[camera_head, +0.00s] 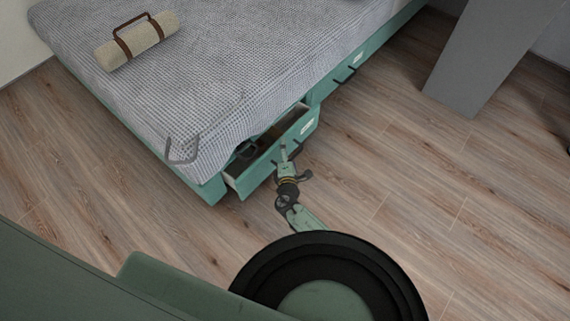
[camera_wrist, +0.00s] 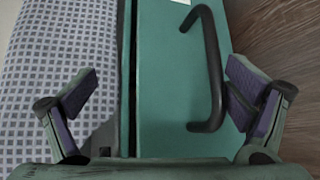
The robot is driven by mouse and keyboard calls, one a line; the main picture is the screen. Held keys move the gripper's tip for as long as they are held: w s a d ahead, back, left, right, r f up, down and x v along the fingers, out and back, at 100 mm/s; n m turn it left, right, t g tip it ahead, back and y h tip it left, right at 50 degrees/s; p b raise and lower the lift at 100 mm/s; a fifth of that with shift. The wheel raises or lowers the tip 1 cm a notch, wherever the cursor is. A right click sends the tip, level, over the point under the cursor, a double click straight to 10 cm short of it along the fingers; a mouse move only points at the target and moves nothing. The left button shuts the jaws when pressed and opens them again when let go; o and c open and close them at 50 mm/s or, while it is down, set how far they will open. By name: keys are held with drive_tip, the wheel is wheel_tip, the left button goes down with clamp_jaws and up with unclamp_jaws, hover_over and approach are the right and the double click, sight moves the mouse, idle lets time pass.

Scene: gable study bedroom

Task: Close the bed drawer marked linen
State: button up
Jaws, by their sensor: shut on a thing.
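A green bed drawer (camera_head: 268,165) stands pulled out from the near end of the bed's side, and I see into its dark inside. A white label (camera_head: 307,126) is on its front, too small to read. My gripper (camera_head: 283,153) is at this drawer's front. In the wrist view, the fingers of my gripper (camera_wrist: 158,92) stand wide apart on either side of the green front (camera_wrist: 163,85). The right finger is beside the dark bar handle (camera_wrist: 213,70). The gripper is shut on the drawer; the exact contact is hard to see.
Another bed drawer (camera_head: 335,83), farther along the same side, looks flush. The bed (camera_head: 215,75) has a checked cover with a rolled, strapped bundle (camera_head: 138,42) on it. A grey panel (camera_head: 480,60) stands at upper right. The wood floor (camera_head: 400,190) beside the drawer is clear.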

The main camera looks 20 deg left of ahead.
drive_tip(key=shift+o, duration=0.2)
drive_tip(key=shift+s+r+p, duration=0.4)
drive_tip(key=shift+s+r, duration=0.05)
drive_tip(key=shift+s, duration=0.35)
drive_tip(key=shift+s+r+p, duration=0.35)
drive_tip(key=shift+s+r, duration=0.1)
drive_tip(key=shift+s, duration=0.35)
drive_tip(key=shift+s+r+p, duration=0.4)
drive_tip(key=shift+s+r, duration=0.05)
drive_tip(key=shift+s, duration=0.35)
drive_tip(key=shift+s+d+r+y, duration=0.1)
drive_tip(key=shift+s+r+y, duration=0.15)
drive_tip(key=shift+r+y, duration=0.1)
drive_tip(key=c, duration=0.6)
drive_tip(key=shift+s+d+f, duration=0.1)
drive_tip(key=shift+s+d, duration=0.1)
drive_tip(key=shift+s, duration=0.1)
drive_tip(key=c, duration=0.5)
drive_tip(key=shift+o, duration=0.2)
drive_tip(key=shift+s+d+f+p, duration=0.25)
drive_tip(key=shift+s+d+p, duration=0.05)
drive_tip(key=shift+s+d, duration=0.1)
drive_tip(key=shift+w+d, duration=0.1)
drive_tip(key=shift+c, duration=0.3)
